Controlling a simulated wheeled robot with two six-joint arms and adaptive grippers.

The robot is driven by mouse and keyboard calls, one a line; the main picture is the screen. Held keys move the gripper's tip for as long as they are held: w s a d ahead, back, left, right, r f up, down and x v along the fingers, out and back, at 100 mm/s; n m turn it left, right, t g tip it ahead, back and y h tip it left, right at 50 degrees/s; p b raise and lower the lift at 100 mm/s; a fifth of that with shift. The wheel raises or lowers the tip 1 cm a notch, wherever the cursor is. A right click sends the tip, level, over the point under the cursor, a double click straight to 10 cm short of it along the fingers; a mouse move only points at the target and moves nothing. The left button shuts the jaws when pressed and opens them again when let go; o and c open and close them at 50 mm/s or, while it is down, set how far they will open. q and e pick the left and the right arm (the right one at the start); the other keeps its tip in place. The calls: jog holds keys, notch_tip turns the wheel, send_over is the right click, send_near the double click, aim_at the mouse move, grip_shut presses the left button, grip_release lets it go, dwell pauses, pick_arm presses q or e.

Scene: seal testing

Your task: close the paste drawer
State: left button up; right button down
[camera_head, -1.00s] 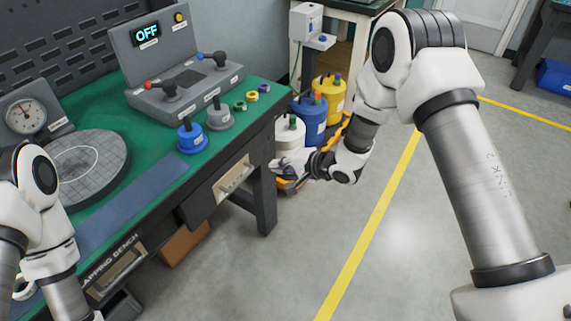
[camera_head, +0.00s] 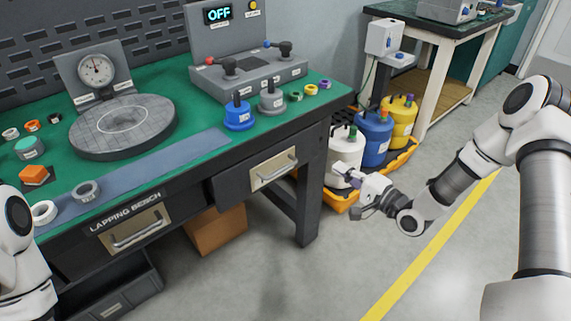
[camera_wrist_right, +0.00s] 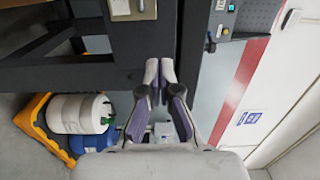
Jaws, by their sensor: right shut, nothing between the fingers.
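The bench has two dark drawers with cream fronts and metal bar handles. The right drawer (camera_head: 262,176) stands out somewhat from under the bench top. The left drawer (camera_head: 130,232) is below the "LAPPING BENCH" label. I cannot read which is the paste drawer. My right gripper (camera_head: 346,176) is shut and empty, to the right of the right drawer and apart from it, in front of the white container. In the right wrist view the closed fingers (camera_wrist_right: 160,72) point toward the dark bench frame; a cream drawer front (camera_wrist_right: 134,10) shows at the top. My left gripper is out of view.
A bench leg (camera_head: 308,190) stands between the right drawer and my right gripper. White (camera_head: 345,150), blue (camera_head: 372,140) and yellow (camera_head: 402,118) containers stand in an orange tray (camera_head: 398,166). A cardboard box (camera_head: 216,232) sits under the bench. The floor in front is clear.

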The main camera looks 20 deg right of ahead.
jog(key=d+f+h, duration=0.1)
jog(key=f, duration=0.1)
jog(key=b, duration=0.3)
send_near(302, 143)
jog(key=x, duration=0.6)
jog(key=shift+f, duration=0.25)
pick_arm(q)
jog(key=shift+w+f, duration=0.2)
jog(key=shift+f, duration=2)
pick_arm(e)
jog(key=shift+w+a, duration=0.2)
jog(key=shift+w, duration=0.4)
jog(key=shift+w+a+b, duration=0.15)
jog(key=shift+w+b, duration=0.2)
jog(key=shift+w, duration=0.05)
jog(key=b+x, duration=0.1)
jog(key=x, duration=0.3)
jog(key=shift+w+a, duration=0.1)
jog(key=shift+w, duration=0.05)
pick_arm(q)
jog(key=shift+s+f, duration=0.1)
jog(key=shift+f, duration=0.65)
pick_arm(e)
jog(key=shift+r, duration=0.3)
